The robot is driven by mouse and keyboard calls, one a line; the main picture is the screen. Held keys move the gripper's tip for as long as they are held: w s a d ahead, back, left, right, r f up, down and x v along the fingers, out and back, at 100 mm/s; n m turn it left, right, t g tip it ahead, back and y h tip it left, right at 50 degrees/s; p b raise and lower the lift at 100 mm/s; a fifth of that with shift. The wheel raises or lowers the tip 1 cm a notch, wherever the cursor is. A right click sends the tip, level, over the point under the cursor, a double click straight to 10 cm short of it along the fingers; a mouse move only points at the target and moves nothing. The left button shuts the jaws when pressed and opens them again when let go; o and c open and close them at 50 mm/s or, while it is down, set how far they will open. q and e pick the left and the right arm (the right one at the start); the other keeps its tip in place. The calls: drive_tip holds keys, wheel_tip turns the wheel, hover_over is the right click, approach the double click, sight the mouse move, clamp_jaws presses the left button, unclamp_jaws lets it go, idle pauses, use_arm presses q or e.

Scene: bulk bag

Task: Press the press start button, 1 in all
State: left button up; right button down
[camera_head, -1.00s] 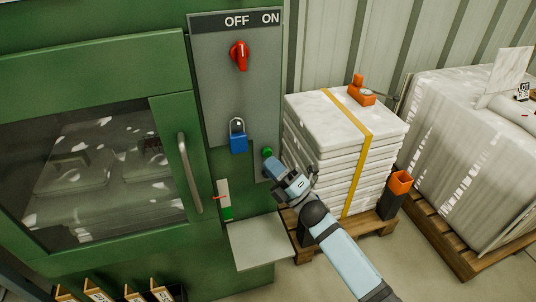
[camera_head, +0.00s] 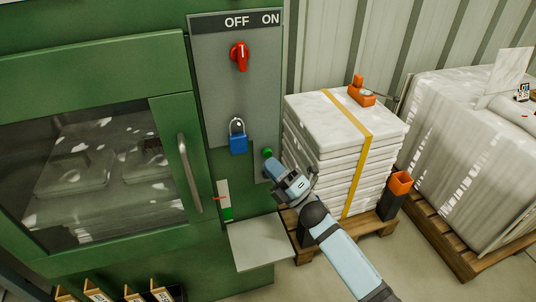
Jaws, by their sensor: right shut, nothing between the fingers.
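The green press start button (camera_head: 267,152) sits on a small grey plate at the right side of the green press, below the control panel. My right gripper (camera_head: 269,166) is shut and empty, with its tips just below the button in the picture. I cannot tell whether the tips touch the plate or the button. My left gripper is not in view.
The grey control panel (camera_head: 219,85) carries a red rotary switch (camera_head: 240,56) and a blue padlock (camera_head: 238,144). A grey shelf (camera_head: 259,243) juts out below. A strapped stack of white bags (camera_head: 335,125) stands on a pallet behind my right arm.

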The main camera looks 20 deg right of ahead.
drive_tip(key=shift+w, duration=0.15)
idle(0.7)
drive_tip(key=shift+w, duration=0.3)
drive_tip(key=shift+w+b, duration=0.4)
drive_tip(key=shift+w, duration=0.1)
idle(0.6)
drive_tip(key=shift+s, duration=0.95)
drive_tip(key=shift+p, duration=0.3)
drive_tip(key=s+p, duration=0.1)
drive_tip(key=s, duration=0.4)
drive_tip(key=shift+d, duration=0.1)
idle(0.6)
